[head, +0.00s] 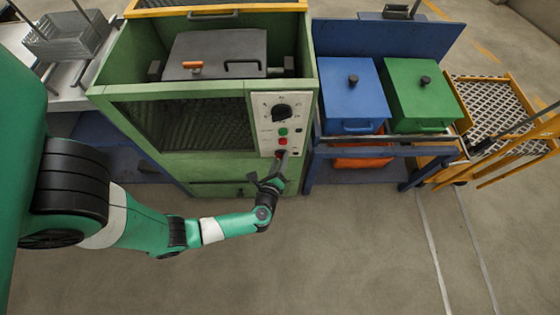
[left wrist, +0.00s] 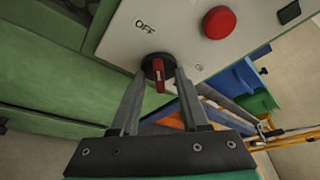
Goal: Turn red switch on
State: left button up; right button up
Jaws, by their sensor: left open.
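The red switch (left wrist: 158,74) is a red rotary handle on a black round base, low on the white control panel (left wrist: 175,30). The word OFF is printed beside it in the left wrist view. In the head view the switch (head: 281,153) sits below a red button and is partly hidden by my gripper. My left gripper (left wrist: 156,82) is open, with one finger on each side of the red handle. I cannot tell if the fingers touch it. In the head view my left gripper (head: 274,172) is at the panel's lower end. My right gripper is not in view.
A round red button (left wrist: 219,22) is close to the switch. In the head view a green button (head: 283,131) and a black dial (head: 281,112) are above it. The green furnace (head: 215,172) carries the panel. Blue (head: 352,98) and green (head: 420,98) bins stand to the right.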

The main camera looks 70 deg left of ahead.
pick_arm(q)
grip_shut()
dwell(0.5)
